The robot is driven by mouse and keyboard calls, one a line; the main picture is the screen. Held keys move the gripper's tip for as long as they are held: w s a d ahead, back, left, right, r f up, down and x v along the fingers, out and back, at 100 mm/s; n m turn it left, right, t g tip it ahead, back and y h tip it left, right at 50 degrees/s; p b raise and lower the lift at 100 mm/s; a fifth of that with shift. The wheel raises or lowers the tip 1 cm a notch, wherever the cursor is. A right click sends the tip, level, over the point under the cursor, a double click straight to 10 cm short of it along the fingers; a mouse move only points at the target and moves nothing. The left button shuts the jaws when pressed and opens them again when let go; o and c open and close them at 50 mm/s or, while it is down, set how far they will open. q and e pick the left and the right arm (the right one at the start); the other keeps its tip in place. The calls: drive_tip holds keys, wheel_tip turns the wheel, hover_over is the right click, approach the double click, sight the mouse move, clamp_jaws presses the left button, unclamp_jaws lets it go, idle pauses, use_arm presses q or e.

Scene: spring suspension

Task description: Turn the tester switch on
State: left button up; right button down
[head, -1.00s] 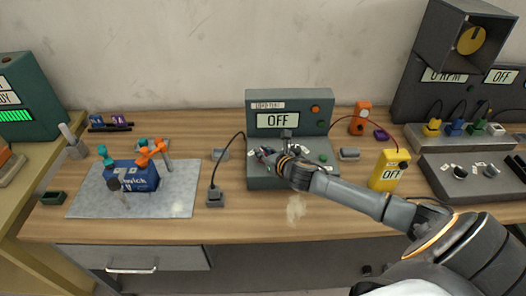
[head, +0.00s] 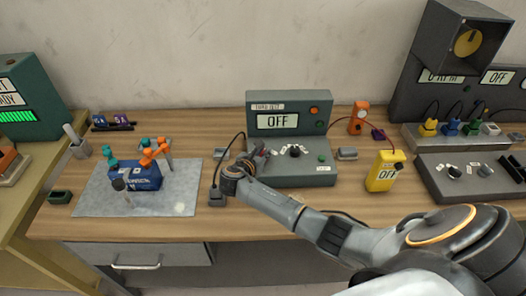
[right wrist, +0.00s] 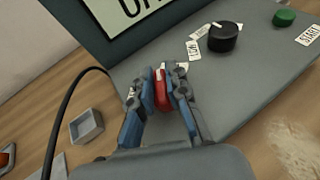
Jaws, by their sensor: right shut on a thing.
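The tester (head: 290,176) is a grey-green box in the middle of the bench, and its display (head: 278,121) reads OFF. In the right wrist view the tester's red switch (right wrist: 161,90) stands up from the left part of its sloping panel. My right gripper (head: 256,155) is at the left end of that panel. In the right wrist view its blue-padded fingers (right wrist: 164,82) are shut on the red switch, one on each side. The foot of the switch is partly hidden by the fingers. My left gripper is not in view.
A black knob (right wrist: 224,37) and a green button (right wrist: 284,18) sit to the right on the panel. A black cable runs at the tester's left. A yellow meter (head: 384,172) stands to the right. A blue box (head: 138,178) is on the mat at the left.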

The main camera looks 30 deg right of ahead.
drive_tip(key=m+g+h+b, duration=0.1)
drive_tip(key=m+g, duration=0.2)
drive_tip(key=shift+m+g+h, duration=0.3)
drive_tip(key=shift+g+h, duration=0.1)
drive_tip(key=shift+m+g+b, duration=0.3)
drive_tip(key=shift+g, duration=0.1)
drive_tip(key=c, duration=1.3)
unclamp_jaws()
drive_tip(key=shift+d, duration=0.1)
drive_tip(key=v, duration=1.2)
